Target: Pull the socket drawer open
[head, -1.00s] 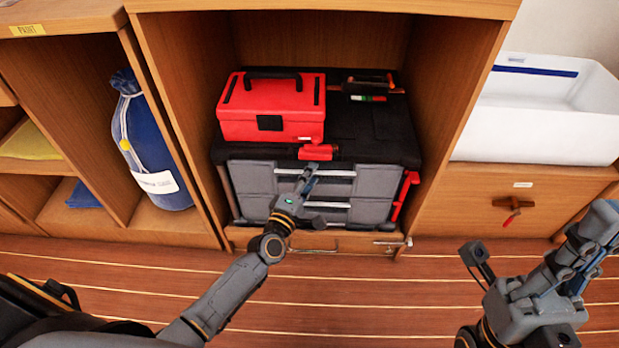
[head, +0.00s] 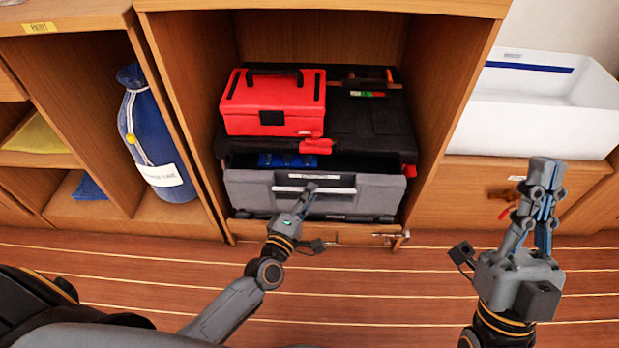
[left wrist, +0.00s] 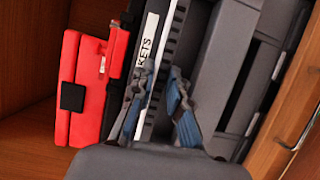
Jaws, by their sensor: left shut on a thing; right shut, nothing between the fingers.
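The grey socket drawer (head: 245,190) stands out from the black tool chest (head: 375,130) in the head view. A dark gap with something blue shows behind its front. My left gripper (head: 309,189) is shut on the drawer's pale bar handle (head: 285,189). In the left wrist view its fingers (left wrist: 158,97) lie either side of the bar, beside a white label (left wrist: 148,38) reading "KETS", the rest hidden. My right gripper (head: 545,165) is shut and empty, raised in front of the right-hand cabinet.
A red toolbox (head: 273,105) sits on the chest, with a red latch (head: 316,146) below it. Wooden cubby walls (head: 455,90) stand close on both sides. A blue bag (head: 150,140) is at left, a white bin (head: 545,105) at right. The striped floor in front is clear.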

